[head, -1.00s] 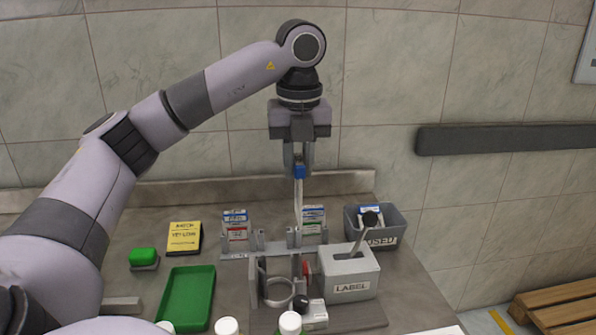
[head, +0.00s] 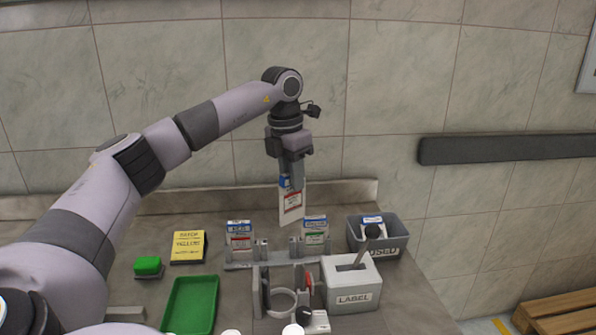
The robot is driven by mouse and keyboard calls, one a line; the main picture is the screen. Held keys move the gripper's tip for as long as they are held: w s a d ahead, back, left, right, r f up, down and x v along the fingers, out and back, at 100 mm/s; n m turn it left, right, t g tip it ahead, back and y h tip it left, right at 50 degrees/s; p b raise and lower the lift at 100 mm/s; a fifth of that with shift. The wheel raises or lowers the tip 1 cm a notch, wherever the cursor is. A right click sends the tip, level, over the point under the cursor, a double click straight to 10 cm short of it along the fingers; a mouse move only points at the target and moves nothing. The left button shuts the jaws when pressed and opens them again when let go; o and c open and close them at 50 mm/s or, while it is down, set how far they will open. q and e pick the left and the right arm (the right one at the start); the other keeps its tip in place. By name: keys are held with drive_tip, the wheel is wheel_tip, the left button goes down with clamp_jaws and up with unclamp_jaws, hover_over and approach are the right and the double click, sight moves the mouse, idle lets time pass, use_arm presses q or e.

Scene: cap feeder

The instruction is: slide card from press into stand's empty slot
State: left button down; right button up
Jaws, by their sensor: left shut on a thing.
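My left gripper (head: 291,186) points down and is shut on a white card (head: 291,206) with blue and red print. The card hangs tilted above the card stand (head: 270,262), in front of the gap between two standing cards. The left standing card (head: 239,236) has blue and red print; the right standing card (head: 315,231) has blue and green print. The press (head: 284,299), with upright grey plates and a ring, stands in front of the stand. My right gripper is not in view.
A grey box marked LABEL (head: 353,299) with a black-knobbed lever stands right of the press. Behind it is a grey bin (head: 392,246) holding a card. A green tray (head: 190,305), a yellow pad (head: 188,247) and a green block (head: 148,266) lie to the left. White caps show at the bottom edge.

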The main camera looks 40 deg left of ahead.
use_arm(q)
drive_tip(key=w+a+f+m, duration=0.1)
drive_tip(key=a+f+m, duration=0.5)
drive_tip(key=f, duration=0.2)
drive_tip(key=shift+a+f+m+h+p, duration=0.15)
drive_tip(key=shift+a+m+h+p, duration=0.15)
drive_tip(key=shift+p, duration=0.1)
drive_tip(key=shift+f, duration=0.15)
idle(0.8)
drive_tip(key=shift+f+b, duration=0.3)
drive_tip(key=shift+f, duration=0.5)
drive_tip(key=shift+f+b, duration=0.35)
drive_tip(key=shift+f, duration=1.3)
drive_tip(key=shift+f, duration=0.1)
